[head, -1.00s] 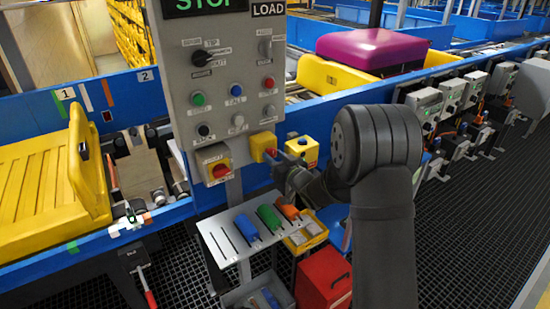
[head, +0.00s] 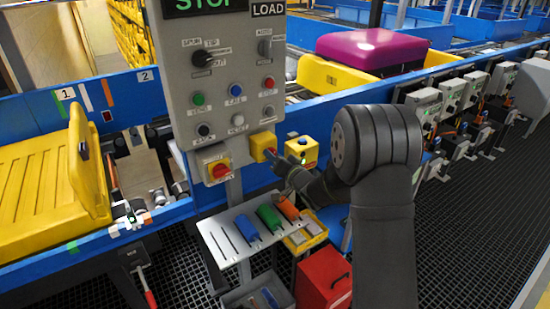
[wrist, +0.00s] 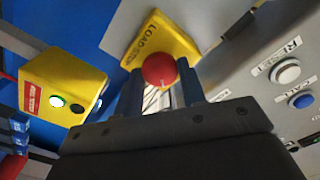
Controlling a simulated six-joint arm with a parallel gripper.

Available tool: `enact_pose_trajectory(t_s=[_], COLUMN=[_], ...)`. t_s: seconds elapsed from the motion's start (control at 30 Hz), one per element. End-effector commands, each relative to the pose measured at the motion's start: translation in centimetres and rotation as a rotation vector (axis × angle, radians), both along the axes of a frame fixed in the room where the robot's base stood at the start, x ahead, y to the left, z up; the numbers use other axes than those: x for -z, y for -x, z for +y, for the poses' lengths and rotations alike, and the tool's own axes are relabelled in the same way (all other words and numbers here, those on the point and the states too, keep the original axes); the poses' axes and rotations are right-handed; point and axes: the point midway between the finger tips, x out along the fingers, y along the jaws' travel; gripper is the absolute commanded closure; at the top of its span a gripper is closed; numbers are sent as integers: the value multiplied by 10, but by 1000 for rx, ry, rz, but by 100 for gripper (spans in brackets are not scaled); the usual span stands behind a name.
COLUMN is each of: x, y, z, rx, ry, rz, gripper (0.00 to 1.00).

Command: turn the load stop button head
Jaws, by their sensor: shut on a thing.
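The load stop button is a yellow box (head: 259,145) at the lower right of the grey control panel. In the wrist view the box (wrist: 162,35) reads "LOAD STOP" and stands tilted in the picture. Its round red head (wrist: 159,69) sits between my two fingertips. My gripper (wrist: 160,86) is shut on the red head, one finger on each side. In the head view my gripper (head: 273,158) reaches the box from the right and mostly hides the red head.
A red rotary switch (head: 220,171) on a yellow plate is left of the box. A separate yellow button box (head: 301,151) stands close on the right, also in the wrist view (wrist: 65,88). Below are a slotted shelf (head: 222,244) with coloured handles and a red box (head: 323,280).

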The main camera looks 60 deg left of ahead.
Motion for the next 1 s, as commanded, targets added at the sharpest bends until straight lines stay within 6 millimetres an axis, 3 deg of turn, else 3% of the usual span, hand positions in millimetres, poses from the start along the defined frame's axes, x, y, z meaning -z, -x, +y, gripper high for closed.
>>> enact_pose_trajectory(t_s=[0.3, 0.33, 0.4, 0.43, 0.77, 1.0], x=[-1, -1, -1, -1, 0, 0], y=[0, 0, 0, 0, 0, -1], z=[0, 0, 0, 0, -3, -41], rx=[0, 0, 0, 0, 1, 3], ry=[-1, -1, -1, -1, -1, 1], rz=[0, 0, 0, 0, 0, 1], gripper=[86, 57, 43, 41, 41, 41])
